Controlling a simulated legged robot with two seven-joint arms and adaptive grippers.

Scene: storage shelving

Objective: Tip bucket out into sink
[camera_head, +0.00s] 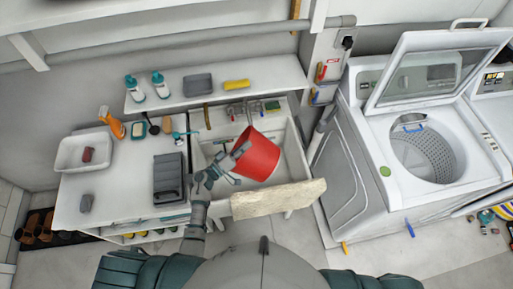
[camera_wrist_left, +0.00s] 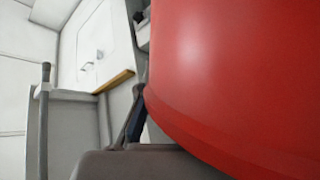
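The red bucket (camera_head: 258,157) is tilted above the white sink (camera_head: 294,152) in the head view. Its wall (camera_wrist_left: 240,75) fills most of the right side of the left wrist view. My left gripper (camera_head: 232,165) is at the bucket's left side and appears shut on it; the exact contact is partly hidden. One dark finger (camera_wrist_left: 132,125) shows against the bucket wall in the left wrist view. The bucket hides part of the basin, and its contents cannot be made out. My right gripper is not in view.
A beige cloth or board (camera_head: 278,199) lies over the sink's front edge. A counter (camera_head: 125,190) with a white tray (camera_head: 70,152) and dark racks is at left. A shelf (camera_head: 215,90) with bottles runs behind. An open washing machine (camera_head: 425,130) stands at right.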

